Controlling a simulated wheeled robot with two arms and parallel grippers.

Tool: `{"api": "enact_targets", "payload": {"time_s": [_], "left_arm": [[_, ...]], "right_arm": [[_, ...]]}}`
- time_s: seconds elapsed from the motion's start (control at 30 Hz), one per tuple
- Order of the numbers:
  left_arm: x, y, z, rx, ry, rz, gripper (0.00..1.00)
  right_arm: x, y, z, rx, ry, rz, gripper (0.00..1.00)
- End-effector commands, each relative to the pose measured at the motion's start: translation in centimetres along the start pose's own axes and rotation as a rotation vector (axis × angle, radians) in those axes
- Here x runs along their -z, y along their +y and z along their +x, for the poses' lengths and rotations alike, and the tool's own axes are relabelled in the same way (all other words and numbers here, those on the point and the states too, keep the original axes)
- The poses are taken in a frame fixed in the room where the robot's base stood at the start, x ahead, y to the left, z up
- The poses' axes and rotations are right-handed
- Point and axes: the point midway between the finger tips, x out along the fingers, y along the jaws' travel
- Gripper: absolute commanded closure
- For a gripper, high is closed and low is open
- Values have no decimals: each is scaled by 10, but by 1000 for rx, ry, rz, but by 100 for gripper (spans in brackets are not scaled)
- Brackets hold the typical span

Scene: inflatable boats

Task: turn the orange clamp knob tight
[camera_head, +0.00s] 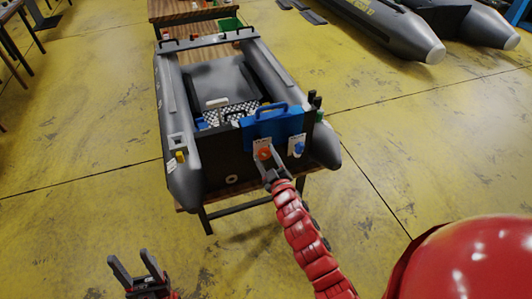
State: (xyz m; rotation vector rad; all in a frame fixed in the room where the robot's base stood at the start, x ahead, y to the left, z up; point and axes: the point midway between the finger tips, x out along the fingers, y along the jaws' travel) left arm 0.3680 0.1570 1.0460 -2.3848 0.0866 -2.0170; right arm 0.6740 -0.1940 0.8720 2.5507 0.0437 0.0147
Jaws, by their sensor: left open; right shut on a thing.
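The orange clamp knob (264,153) is on a white plate at the lower left of the blue clamp bracket (275,128). The bracket sits over the dark transom of a grey inflatable boat (184,178). My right gripper (263,158) reaches up to the orange knob and is shut on it; its fingers cover part of the knob. My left gripper (134,268) is open and empty, low in the view and well away from the boat, over the yellow floor.
A blue knob (299,147) is on a second white plate just right of the orange one. The boat rests on a table with dark legs. Other grey boats (395,28) lie at the upper right. The floor (90,165) left of the boat is clear.

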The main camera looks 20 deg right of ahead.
Motion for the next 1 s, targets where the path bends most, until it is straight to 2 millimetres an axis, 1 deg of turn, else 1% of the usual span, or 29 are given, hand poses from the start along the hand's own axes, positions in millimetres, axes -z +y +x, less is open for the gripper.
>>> {"api": "enact_targets", "payload": {"time_s": [0.03, 0.1, 0.27, 0.73, 0.77, 0.8, 0.87, 1.0], "left_arm": [[1, 0, 8, 0, 0, 0, 45], [2, -1, 13, 0, 0, 0, 45], [3, -1, 18, 0, 0, 0, 45], [3, -1, 17, 0, 0, 0, 45], [3, -1, 17, 0, 0, 0, 45], [3, -1, 17, 0, 0, 0, 45], [3, -1, 17, 0, 0, 0, 45], [3, -1, 17, 0, 0, 0, 45]], "right_arm": [[2, 3, 0, -1, -6, 60, 100], [1, 2, 0, 0, -7, 142, 100], [0, 0, 0, 1, -2, 254, 100], [-1, -1, 0, 1, -2, 267, 100], [-1, -1, 0, 1, -2, 267, 38], [-1, -1, 0, 1, -2, 266, 31], [-1, 0, 0, 1, -2, 266, 20], [-1, 0, 0, 1, -1, 266, 20]]}}
